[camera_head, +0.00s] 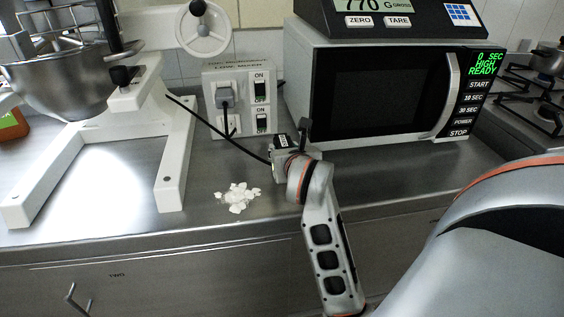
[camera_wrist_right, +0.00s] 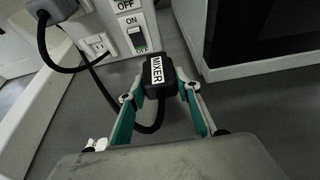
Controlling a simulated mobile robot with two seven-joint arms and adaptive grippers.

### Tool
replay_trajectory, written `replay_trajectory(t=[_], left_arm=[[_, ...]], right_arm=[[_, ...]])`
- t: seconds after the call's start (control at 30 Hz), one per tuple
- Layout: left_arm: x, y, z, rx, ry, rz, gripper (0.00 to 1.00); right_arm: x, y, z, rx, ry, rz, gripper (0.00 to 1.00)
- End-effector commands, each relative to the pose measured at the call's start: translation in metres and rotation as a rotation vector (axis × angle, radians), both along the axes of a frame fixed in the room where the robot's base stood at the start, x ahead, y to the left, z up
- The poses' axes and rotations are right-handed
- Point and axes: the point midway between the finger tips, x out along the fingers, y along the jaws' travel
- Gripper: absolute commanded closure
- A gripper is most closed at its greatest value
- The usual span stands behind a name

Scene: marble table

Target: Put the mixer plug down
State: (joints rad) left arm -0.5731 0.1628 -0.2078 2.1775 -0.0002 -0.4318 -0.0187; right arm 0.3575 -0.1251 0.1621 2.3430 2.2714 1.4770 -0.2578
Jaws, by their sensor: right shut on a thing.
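The mixer plug (camera_wrist_right: 157,75) is a dark block with a white MIXER label in the right wrist view. It also shows in the head view (camera_head: 281,146), in front of the microwave's left edge. My right gripper (camera_wrist_right: 160,94) is shut on it, one finger on each side; it also shows in the head view (camera_head: 297,145). The plug is out of the outlets and appears held above the counter; the exact height cannot be told. Its black cable (camera_head: 205,122) runs left to the white mixer stand (camera_head: 148,105). My left gripper is not in view.
A white outlet box (camera_head: 243,70) with switches stands behind, with another plug (camera_head: 225,96) in its upper socket. The microwave (camera_head: 390,90) is right of it. Crumbled white pieces (camera_head: 238,197) lie on the steel counter (camera_head: 215,175). Bare counter shows around them.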

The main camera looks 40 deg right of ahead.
Motion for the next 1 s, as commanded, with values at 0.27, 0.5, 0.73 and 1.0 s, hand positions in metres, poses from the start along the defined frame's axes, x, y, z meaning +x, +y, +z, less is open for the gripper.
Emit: replay_trajectory(t=[0.27,0.5,0.73,1.0], left_arm=[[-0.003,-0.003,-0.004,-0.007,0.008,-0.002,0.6],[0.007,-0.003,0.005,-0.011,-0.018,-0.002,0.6],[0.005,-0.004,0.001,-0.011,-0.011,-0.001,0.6],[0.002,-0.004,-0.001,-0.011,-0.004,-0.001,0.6]], right_arm=[[0.0,0.0,-0.038,0.002,0.007,0.0,0.93],[0.0,0.0,-0.035,0.002,0.003,0.0,0.93],[0.0,0.0,-0.039,0.001,0.004,0.0,0.54],[0.0,0.0,-0.039,0.001,0.004,0.0,0.51]])
